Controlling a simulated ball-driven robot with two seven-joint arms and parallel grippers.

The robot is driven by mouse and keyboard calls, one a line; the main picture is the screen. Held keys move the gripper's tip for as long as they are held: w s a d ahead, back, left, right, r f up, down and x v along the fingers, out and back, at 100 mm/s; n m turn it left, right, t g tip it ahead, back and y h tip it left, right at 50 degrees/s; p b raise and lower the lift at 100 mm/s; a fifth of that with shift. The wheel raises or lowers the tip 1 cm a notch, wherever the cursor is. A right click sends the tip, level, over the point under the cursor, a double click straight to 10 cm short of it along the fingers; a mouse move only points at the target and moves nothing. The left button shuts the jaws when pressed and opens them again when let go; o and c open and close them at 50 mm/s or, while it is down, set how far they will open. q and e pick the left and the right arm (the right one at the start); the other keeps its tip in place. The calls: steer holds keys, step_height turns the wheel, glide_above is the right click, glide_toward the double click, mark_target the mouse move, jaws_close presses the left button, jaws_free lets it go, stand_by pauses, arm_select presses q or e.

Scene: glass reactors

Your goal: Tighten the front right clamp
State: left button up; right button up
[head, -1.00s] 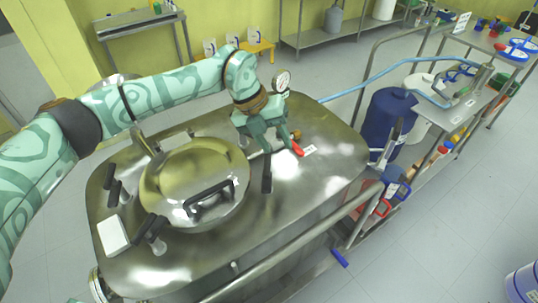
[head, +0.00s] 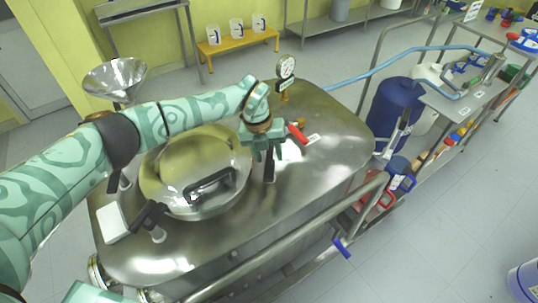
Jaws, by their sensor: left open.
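The reactor lid (head: 185,165) is a round, shiny metal dome with a dark handle (head: 210,187), set on a broad steel top (head: 320,150). A clamp with a black handle (head: 269,172) stands upright at the lid's right side. My left gripper (head: 265,156) is open just above and around the top of this clamp. I cannot tell whether its fingers touch the handle, and they partly hide it. Another black-handled clamp (head: 149,216) sits at the lid's front left, its handle tilted. My right gripper is not in view.
A pressure gauge (head: 286,68) rises behind my left gripper, and a red-handled valve (head: 297,134) lies close to its right. A white block (head: 113,223) sits at the left edge. A metal rail (head: 300,235) runs along the front. The right part of the top is clear.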

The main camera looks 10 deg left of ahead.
arm_select(q)
steer(key=shift+f, duration=0.35)
steer(key=shift+d, duration=0.1)
jaws_close()
